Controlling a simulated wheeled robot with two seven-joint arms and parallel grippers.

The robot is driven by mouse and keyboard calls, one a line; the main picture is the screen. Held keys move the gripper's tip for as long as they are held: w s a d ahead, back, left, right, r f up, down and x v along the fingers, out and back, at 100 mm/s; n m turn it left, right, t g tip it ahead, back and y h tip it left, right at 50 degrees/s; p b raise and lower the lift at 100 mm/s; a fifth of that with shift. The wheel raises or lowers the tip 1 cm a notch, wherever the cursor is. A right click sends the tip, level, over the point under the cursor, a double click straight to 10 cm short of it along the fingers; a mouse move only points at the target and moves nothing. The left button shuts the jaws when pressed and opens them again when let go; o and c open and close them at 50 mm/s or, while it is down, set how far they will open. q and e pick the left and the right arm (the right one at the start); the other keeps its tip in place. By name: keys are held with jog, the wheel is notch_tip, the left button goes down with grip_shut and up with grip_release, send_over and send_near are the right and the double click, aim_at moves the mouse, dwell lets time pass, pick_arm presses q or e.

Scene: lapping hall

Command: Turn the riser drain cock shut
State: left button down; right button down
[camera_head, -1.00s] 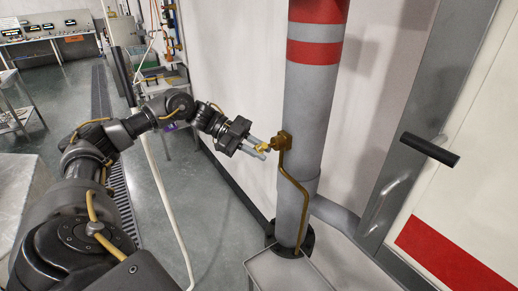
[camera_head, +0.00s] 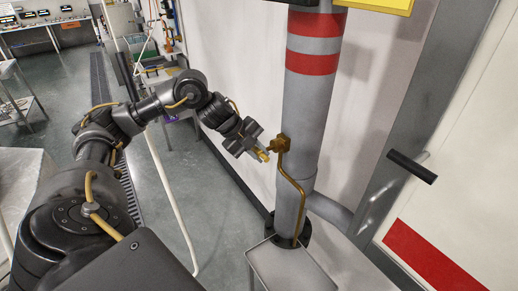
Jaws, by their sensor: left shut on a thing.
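The riser (camera_head: 308,110) is a thick grey upright pipe with red bands near its top. The brass drain cock (camera_head: 280,144) sticks out of its left side at mid-height, and a thin brass drain pipe (camera_head: 300,192) bends down from it along the riser. My left gripper (camera_head: 262,154) reaches in from the left and is shut on the cock's small yellow brass handle (camera_head: 264,156), just left of the cock body. The fingers partly hide the handle, so its exact angle is hard to tell. My right gripper is not in view.
A grey metal box or stand (camera_head: 290,268) sits at the riser's foot. A grey door frame with a black lever handle (camera_head: 411,167) is at the right. A yellow sign edge (camera_head: 385,5) shows at the top. A pale hose (camera_head: 172,200) hangs behind my arm; open floor lies left of the riser.

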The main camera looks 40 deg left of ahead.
pick_arm(q)
jog(key=shift+y, duration=0.4)
jog(key=c, duration=1.4)
grip_release()
jog(key=shift+s+a+r, duration=0.15)
jog(key=shift+r, duration=0.1)
jog(key=b+v, duration=0.1)
jog(key=v, duration=0.9)
jog(key=shift+s, duration=0.1)
